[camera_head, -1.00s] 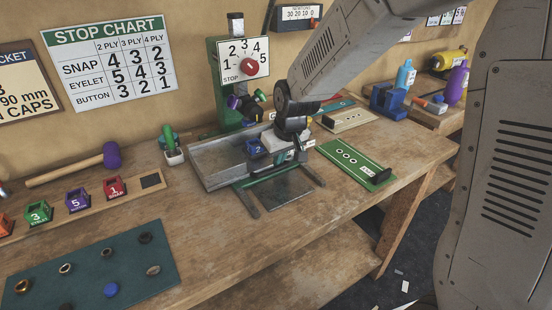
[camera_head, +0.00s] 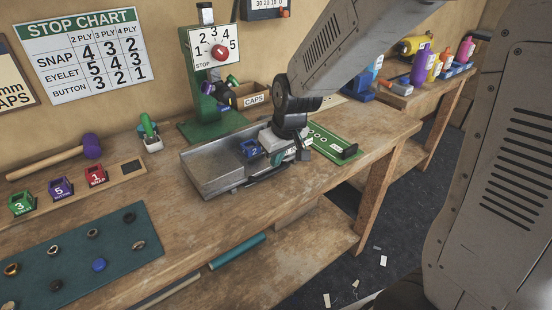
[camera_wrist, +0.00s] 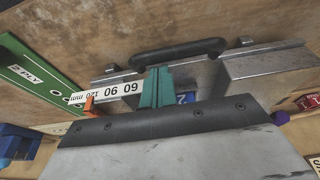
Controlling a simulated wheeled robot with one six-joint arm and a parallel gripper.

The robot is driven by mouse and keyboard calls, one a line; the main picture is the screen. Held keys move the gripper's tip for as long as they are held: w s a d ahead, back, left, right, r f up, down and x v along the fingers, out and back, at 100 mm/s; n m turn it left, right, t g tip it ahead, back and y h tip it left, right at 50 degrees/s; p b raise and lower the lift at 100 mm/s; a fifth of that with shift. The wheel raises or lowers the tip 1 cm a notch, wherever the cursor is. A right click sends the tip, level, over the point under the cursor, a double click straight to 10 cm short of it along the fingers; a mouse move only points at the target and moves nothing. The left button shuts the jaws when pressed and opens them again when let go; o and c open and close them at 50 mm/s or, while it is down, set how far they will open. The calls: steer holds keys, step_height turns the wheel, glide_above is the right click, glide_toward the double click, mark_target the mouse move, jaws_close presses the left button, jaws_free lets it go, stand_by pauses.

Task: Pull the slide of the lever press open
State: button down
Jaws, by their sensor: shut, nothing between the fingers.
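The green lever press (camera_head: 207,75) stands against the back wall with a numbered dial. Its grey metal slide (camera_head: 215,172) lies in front of it, pulled out over its rails toward me. In the wrist view, the slide (camera_wrist: 275,62) has a black bar handle (camera_wrist: 180,50) along its edge. My gripper (camera_head: 277,158) is low over the slide's right part. Its teal fingers (camera_wrist: 157,72) are shut together with nothing between them, on the die's side of the handle. I cannot tell whether they touch it. A blue die marked 2 (camera_head: 250,149) sits behind the fingers.
A scale with an orange pointer (camera_wrist: 89,104) lies beside the slide. A green card with holes (camera_head: 328,143) lies right of it. Coloured dies, a teal mat (camera_head: 75,262) and a purple mallet (camera_head: 91,146) are at left. A shelf (camera_head: 250,262) is below the bench.

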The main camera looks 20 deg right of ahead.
steer(key=a+v, duration=0.1)
steer(key=v, duration=0.8)
steer(key=s+d+r+m+g, duration=0.1)
steer(key=s+d+r, duration=0.1)
steer(key=s, duration=1)
steer(key=s+d+r+m+g+h, duration=0.1)
steer(key=s+d, duration=0.3)
steer(key=s, duration=0.8)
steer(key=shift+d+r+m, duration=0.15)
steer(key=shift+r+m, duration=0.55)
steer(key=shift+r, duration=0.1)
